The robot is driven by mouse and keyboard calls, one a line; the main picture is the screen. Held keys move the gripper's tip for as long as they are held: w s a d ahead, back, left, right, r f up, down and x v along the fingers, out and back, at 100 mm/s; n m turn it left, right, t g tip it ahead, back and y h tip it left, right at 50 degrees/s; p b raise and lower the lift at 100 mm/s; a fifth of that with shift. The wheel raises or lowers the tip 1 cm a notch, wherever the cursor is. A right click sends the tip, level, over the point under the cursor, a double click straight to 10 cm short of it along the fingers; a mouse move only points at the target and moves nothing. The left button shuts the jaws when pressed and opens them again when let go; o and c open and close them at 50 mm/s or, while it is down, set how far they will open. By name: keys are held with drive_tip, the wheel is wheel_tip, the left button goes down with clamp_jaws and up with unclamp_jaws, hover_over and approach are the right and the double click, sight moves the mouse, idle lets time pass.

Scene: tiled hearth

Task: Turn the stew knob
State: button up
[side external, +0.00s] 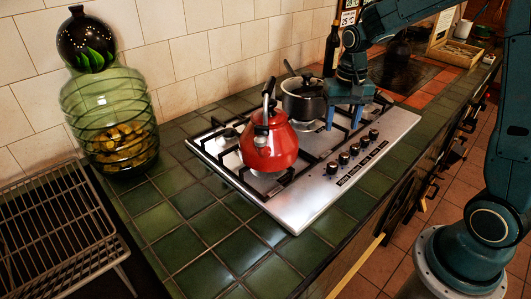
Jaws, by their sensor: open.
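A steel gas hob (312,212) is set in the green tiled counter. Several black knobs (354,150) stand in a row along its right front edge. Small labels lie beside the knobs, but they are too small to read, so I cannot tell which is the stew knob. My gripper (343,127) points down over the hob, right of the dark pot and behind the knob row in the picture. Its blue fingers are apart with nothing seen between them. It appears clear of the knobs, though the exact height is hard to tell.
A red kettle (270,146) stands on the near burner, and a dark lidded pot (302,103) stands on a farther one. A green glass jar (112,118) and a wire rack (55,235) are at left. A dark bottle (332,52) stands behind. The near counter tiles (215,240) are clear.

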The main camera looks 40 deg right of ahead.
sight(333, 164)
drive_tip(key=shift+w+d+f, duration=0.2)
drive_tip(key=shift+f, duration=0.2)
drive_tip(key=shift+f, duration=0.1)
drive_tip(key=shift+f, duration=6.8)
drive_tip(key=c, duration=1)
